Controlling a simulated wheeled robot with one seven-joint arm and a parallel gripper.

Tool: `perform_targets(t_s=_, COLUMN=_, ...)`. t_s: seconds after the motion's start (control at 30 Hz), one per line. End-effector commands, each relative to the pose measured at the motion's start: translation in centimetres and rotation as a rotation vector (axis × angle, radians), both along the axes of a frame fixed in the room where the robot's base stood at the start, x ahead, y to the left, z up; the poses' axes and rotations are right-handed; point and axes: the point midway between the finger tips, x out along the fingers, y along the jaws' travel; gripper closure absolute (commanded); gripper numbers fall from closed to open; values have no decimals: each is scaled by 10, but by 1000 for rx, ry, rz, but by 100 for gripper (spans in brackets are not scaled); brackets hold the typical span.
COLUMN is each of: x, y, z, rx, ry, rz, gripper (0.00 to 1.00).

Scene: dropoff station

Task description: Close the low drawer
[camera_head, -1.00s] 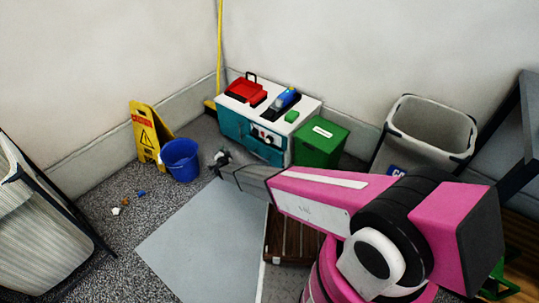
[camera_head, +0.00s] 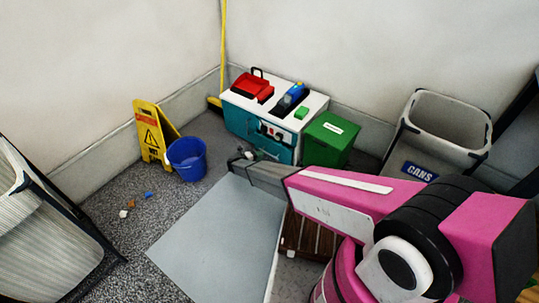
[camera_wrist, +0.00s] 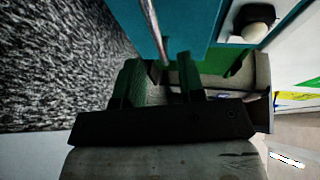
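The teal cabinet (camera_head: 246,123) with a white top stands against the back wall. Its front has a white panel with dark round shapes above a plain teal part; my arm hides some of the lower front. My gripper (camera_head: 243,157) is low in front of the cabinet's left side. In the wrist view my gripper (camera_wrist: 157,70) has its two dark fingers apart, close to a teal face (camera_wrist: 190,25). A thin silver bar (camera_wrist: 153,28) runs down toward the space between the fingers; I cannot tell whether they touch it. How far the low drawer is out is unclear.
A blue bucket (camera_head: 187,158) and a yellow floor sign (camera_head: 152,133) stand left of the cabinet. A green bin (camera_head: 328,140) and a grey cans bin (camera_head: 440,130) are to its right. A grey floor plate (camera_head: 215,235) lies in front. Small litter (camera_head: 130,206) lies at left.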

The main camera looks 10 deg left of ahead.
Motion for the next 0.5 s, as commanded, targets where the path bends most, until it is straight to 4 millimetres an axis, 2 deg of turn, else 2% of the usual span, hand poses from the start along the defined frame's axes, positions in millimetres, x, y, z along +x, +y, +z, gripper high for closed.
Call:
perform_targets(t_s=0.1, x=17, y=-16, z=-4, rx=-1, ry=1, rz=0, gripper=64)
perform_targets(t_s=0.3, x=36, y=-36, z=-10, rx=-1, ry=1, rz=1, gripper=64)
perform_targets(t_s=0.5, x=45, y=-45, z=-12, rx=-2, ry=0, rz=3, gripper=64)
